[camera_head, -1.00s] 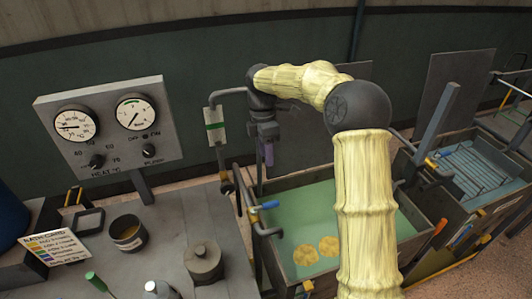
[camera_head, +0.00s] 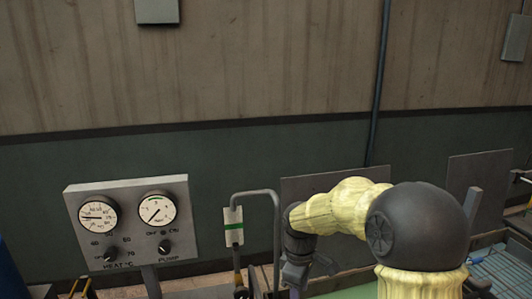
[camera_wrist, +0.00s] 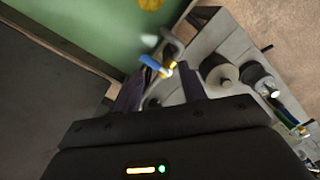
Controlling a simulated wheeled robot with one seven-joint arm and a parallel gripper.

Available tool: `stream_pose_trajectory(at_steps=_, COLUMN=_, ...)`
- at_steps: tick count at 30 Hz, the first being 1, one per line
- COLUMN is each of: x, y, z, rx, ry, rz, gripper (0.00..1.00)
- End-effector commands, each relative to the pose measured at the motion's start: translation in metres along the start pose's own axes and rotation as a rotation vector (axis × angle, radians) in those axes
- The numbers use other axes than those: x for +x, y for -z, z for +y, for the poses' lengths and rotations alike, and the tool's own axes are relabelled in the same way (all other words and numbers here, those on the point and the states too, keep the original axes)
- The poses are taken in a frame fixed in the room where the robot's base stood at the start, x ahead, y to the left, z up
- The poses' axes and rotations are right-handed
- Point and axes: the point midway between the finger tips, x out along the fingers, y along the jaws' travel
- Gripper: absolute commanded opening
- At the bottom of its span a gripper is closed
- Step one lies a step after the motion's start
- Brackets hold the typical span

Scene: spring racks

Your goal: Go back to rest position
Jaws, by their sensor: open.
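My gripper shows in the wrist view (camera_wrist: 160,88) with its two dark fingers apart and nothing between them. Beyond the fingers is a blue-handled valve (camera_wrist: 153,64) at the corner of a tank of green liquid (camera_wrist: 90,28). In the head view, my cream-sleeved arm bends over at the right, with its dark wrist hanging downward.
A gauge panel (camera_head: 130,226) with two dials and knobs stands left of my arm. A bent pipe (camera_head: 277,225) with a green-striped tag (camera_head: 233,227) is close to my wrist. A grey lidded pot (camera_wrist: 222,80) sits on the bench.

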Motion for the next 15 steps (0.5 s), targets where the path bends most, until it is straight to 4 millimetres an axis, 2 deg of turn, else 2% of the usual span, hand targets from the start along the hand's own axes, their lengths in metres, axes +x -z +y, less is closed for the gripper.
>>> stream_pose_trajectory(at_steps=1, x=0.002, y=-0.013, z=-0.009, rx=0.085, ry=-0.015, rz=0.009, gripper=0.41)
stream_pose_trajectory(at_steps=9, x=0.016, y=-0.076, z=-0.053, rx=0.614, ry=-0.08, rz=0.116, gripper=0.41)
stream_pose_trajectory(at_steps=15, x=0.026, y=-0.116, z=-0.087, rx=0.976, ry=-0.102, rz=0.215, gripper=0.41)
